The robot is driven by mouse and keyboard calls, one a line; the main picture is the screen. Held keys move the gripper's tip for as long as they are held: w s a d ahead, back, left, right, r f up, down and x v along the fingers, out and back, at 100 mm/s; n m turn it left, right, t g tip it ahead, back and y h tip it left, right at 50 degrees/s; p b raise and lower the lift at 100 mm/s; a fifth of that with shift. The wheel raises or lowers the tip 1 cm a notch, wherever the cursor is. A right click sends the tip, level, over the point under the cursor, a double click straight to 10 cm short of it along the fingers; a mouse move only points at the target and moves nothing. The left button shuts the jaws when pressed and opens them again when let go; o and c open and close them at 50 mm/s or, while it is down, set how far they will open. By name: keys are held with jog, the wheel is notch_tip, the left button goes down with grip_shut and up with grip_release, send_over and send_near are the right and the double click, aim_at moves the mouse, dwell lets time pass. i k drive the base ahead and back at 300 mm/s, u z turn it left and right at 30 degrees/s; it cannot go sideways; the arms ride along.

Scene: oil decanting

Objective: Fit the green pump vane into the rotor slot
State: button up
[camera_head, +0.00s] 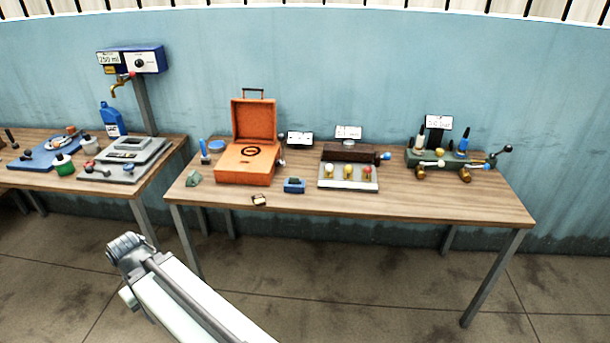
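No part can be clearly made out as the green pump vane at this size. A small dull-green piece (193,178) lies at the left front of the right table, and a green round thing with a pale top (64,166) stands on the left table. A blue plate (30,160) on the left table carries a round grey housing with a copper-coloured part (60,144). I cannot tell whether it holds the rotor slot. My arm reaches up from the bottom, in front of the tables. No gripper fingers show.
The right table (420,200) holds an open orange case (244,170), a tray with coloured knobs (348,180), a blue block (294,185) and a green fixture (440,158). The left table holds a grey device (130,160) and blue bottle (112,120). A gap separates the tables.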

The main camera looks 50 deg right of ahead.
aim_at(243, 163)
jog(key=z, duration=0.35)
jog(key=i, duration=1.9)
jog(key=u, duration=0.05)
